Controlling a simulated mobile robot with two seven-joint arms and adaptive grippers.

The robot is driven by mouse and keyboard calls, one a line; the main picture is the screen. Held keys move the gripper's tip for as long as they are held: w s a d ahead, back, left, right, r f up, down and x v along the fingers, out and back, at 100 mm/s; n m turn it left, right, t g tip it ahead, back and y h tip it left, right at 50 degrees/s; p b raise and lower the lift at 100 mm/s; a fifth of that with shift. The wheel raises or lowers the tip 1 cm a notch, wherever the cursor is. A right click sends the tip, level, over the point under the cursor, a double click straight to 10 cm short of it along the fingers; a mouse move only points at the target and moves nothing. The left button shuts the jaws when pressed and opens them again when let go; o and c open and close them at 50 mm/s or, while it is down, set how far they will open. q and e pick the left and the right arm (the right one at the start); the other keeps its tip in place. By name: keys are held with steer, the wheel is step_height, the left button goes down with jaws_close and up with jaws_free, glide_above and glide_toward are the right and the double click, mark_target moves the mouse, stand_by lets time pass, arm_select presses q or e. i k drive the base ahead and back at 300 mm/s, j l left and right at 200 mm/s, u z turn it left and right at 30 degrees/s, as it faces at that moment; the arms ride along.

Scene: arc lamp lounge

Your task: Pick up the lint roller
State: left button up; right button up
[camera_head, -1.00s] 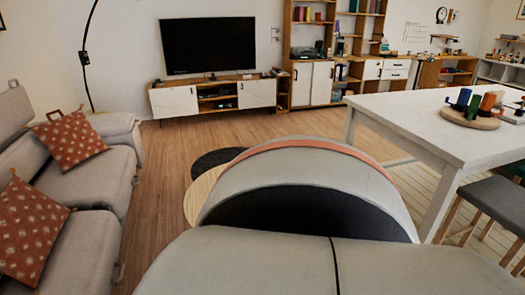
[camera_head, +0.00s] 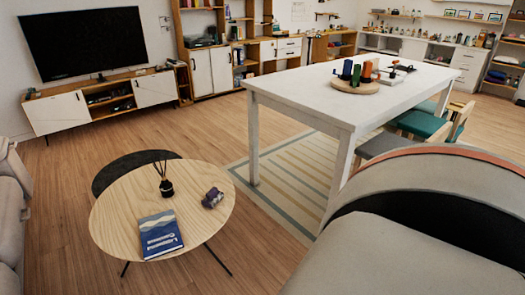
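I cannot make out a lint roller for certain. A small dark purple object (camera_head: 213,197) lies on the round wooden coffee table (camera_head: 112,215), too small to identify. A blue book (camera_head: 160,234) and a dark bottle with sticks (camera_head: 165,185) are also on that table. On the tall white table (camera_head: 318,98), a round wooden board (camera_head: 352,89) holds several coloured upright items, and small objects sit beyond it. Neither of my grippers shows in the head view.
A large grey rounded form (camera_head: 440,205) fills the lower right foreground. A grey sofa (camera_head: 10,215) stands at the left edge. Chairs (camera_head: 415,122) stand by the white table. A striped rug (camera_head: 290,180) and open wooden floor (camera_head: 262,258) lie between the tables.

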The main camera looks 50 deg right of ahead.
mark_target(214, 196)
steer(key=z, duration=4.55)
steer(key=k+j+z, duration=0.25)
steer(key=z, duration=0.15)
steer(key=k+j+z, duration=0.2)
steer(key=z, duration=0.25)
